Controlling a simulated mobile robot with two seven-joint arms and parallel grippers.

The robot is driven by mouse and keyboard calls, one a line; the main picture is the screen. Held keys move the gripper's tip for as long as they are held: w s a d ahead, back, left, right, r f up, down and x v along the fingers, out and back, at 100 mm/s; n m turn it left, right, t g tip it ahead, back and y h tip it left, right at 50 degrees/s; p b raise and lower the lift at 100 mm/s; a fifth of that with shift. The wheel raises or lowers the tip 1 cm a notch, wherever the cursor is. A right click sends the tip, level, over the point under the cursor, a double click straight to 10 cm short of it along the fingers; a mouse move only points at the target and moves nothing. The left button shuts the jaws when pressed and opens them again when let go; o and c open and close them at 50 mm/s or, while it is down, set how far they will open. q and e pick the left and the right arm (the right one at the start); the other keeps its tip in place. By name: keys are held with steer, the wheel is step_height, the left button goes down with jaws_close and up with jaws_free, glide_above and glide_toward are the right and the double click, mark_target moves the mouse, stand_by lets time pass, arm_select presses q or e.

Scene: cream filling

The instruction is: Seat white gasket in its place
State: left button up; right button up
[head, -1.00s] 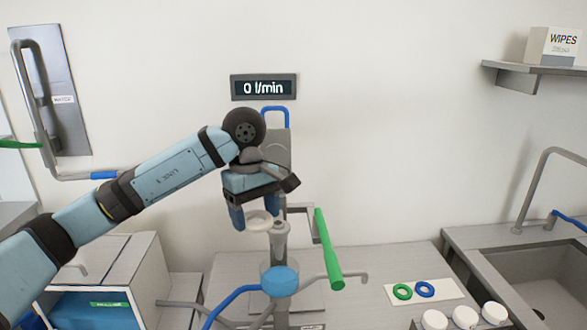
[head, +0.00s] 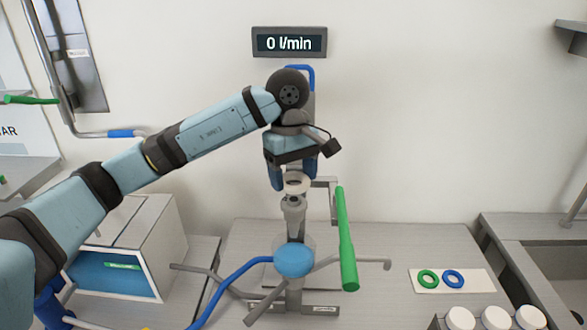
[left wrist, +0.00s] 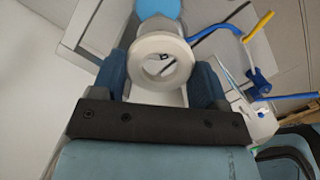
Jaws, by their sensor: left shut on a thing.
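The white gasket (head: 298,188) is a pale ring held between the fingers of my left gripper (head: 292,178). In the left wrist view the gasket (left wrist: 183,62) spans the space between the two blue fingers of the gripper (left wrist: 160,80), its hole facing the camera. In the head view it is above the top of a grey upright fitting (head: 293,215), roughly in line with it. Whether the two touch I cannot tell. My right gripper is not in view.
A green-handled lever (head: 346,240) stands close right of the fitting. A blue round cap (head: 294,260) and grey pipes are below it. A white card (head: 481,280) with a green ring (head: 428,279) and a blue ring (head: 453,279) lies right. The display (head: 289,43) reads 0 l/min.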

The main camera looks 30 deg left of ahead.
arm_select(q)
step_height(320, 180, down, 2)
steer(key=shift+b, duration=0.35)
steer(key=shift+f+b, duration=0.1)
steer(key=shift+b, duration=0.25)
stand_by(0.3)
steer(key=shift+f+b, duration=0.25)
steer(key=shift+b, duration=0.3)
steer(key=shift+f, duration=0.1)
stand_by(0.4)
